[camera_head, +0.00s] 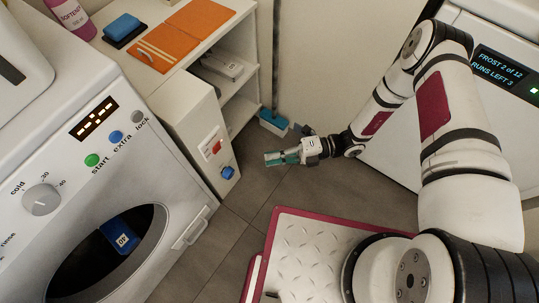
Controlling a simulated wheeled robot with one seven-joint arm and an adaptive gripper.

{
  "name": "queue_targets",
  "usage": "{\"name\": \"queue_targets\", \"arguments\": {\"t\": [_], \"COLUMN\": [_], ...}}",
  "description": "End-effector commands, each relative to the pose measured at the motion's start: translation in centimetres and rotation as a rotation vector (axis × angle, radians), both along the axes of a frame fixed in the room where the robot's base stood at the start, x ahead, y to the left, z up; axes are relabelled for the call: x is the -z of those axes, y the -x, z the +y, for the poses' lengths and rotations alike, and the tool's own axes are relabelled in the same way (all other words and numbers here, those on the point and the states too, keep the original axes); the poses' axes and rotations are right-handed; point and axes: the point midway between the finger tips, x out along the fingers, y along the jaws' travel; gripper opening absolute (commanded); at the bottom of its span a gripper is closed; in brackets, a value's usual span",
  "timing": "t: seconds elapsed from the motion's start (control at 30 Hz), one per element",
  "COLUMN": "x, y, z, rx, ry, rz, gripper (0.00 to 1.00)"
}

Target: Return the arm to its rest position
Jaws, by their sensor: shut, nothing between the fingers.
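My gripper (272,158) is near the middle of the head view, at the end of my arm, which reaches in from the right. Its greenish fingers are shut with nothing held between them. It hangs above the grey tiled floor, apart from the white cabinet on its left. My arm is bent and extended away from its base at the lower right.
A white washing machine (150,170) with buttons and a round door fills the left. A white shelf unit (237,110) stands behind, with orange cloths (160,47) on top. A blue-headed broom (272,122) leans behind my gripper. A white appliance with a display (503,70) is at the right.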

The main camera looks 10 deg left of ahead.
Motion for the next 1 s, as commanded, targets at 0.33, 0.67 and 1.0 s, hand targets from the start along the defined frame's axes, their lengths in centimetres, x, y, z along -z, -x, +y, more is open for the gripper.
{"name": "queue_targets", "arguments": {"t": [0.33,0.67,1.0], "x": [0.0,-4.6,-16.6], "y": [0.0,-2.1,-4.2], "z": [0.0,-1.1,-4.8], "rx": [0.0,-0.081,-0.336], "ry": [0.0,-0.032,-0.123], "rz": [0.0,-0.188,-0.679], "gripper": [0.0,0.0,0.0]}}
